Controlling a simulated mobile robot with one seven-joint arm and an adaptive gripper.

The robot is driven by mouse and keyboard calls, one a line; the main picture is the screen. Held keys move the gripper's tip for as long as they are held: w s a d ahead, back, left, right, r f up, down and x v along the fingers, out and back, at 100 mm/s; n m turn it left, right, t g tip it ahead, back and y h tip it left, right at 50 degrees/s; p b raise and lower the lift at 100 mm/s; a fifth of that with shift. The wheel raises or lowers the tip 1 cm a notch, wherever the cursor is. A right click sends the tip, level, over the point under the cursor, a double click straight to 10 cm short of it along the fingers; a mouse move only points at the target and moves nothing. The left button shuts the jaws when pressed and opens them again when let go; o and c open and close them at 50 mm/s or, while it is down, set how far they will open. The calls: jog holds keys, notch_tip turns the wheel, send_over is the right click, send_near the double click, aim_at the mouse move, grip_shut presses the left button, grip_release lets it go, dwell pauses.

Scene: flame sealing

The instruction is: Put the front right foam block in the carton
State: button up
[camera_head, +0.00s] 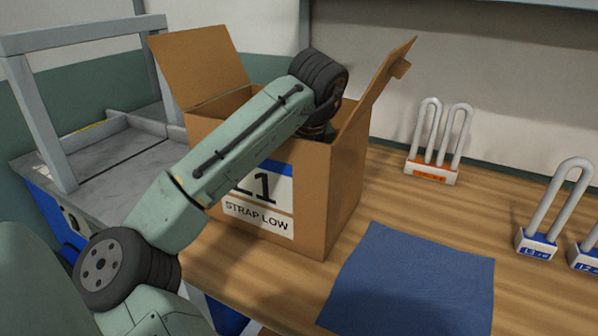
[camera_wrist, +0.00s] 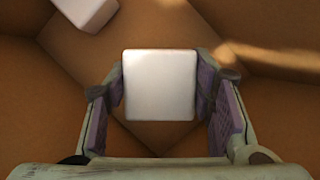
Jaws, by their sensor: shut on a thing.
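The open cardboard carton (camera_head: 310,195), labelled "L1 STRAP LOW", stands on the wooden table with its flaps up. My arm reaches over its front and down into it, so my gripper is hidden in the head view. In the wrist view my gripper (camera_wrist: 160,95) is shut on a white foam block (camera_wrist: 160,84), with a purple pad on each side of it. The carton's brown inside walls (camera_wrist: 45,65) surround them. A second white block (camera_wrist: 88,10) lies in the carton at the upper left. I cannot tell whether the held block touches the carton floor.
A blue cloth (camera_head: 410,280) lies right of the carton. A white looped rack with an orange label (camera_head: 432,172) stands behind it, and blue-labelled ones (camera_head: 538,242) stand at the right. A grey frame (camera_head: 40,115) is at the left.

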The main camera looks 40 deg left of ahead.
jog(key=shift+f, duration=0.2)
jog(key=shift+f, duration=0.1)
jog(key=shift+f, duration=0.5)
jog(key=o, duration=0.9)
jog(key=shift+r, duration=0.1)
jog(key=shift+r, duration=0.35)
jog(key=v, duration=1.2)
jog(key=shift+r+b, duration=0.2)
jog(key=shift+b, duration=0.1)
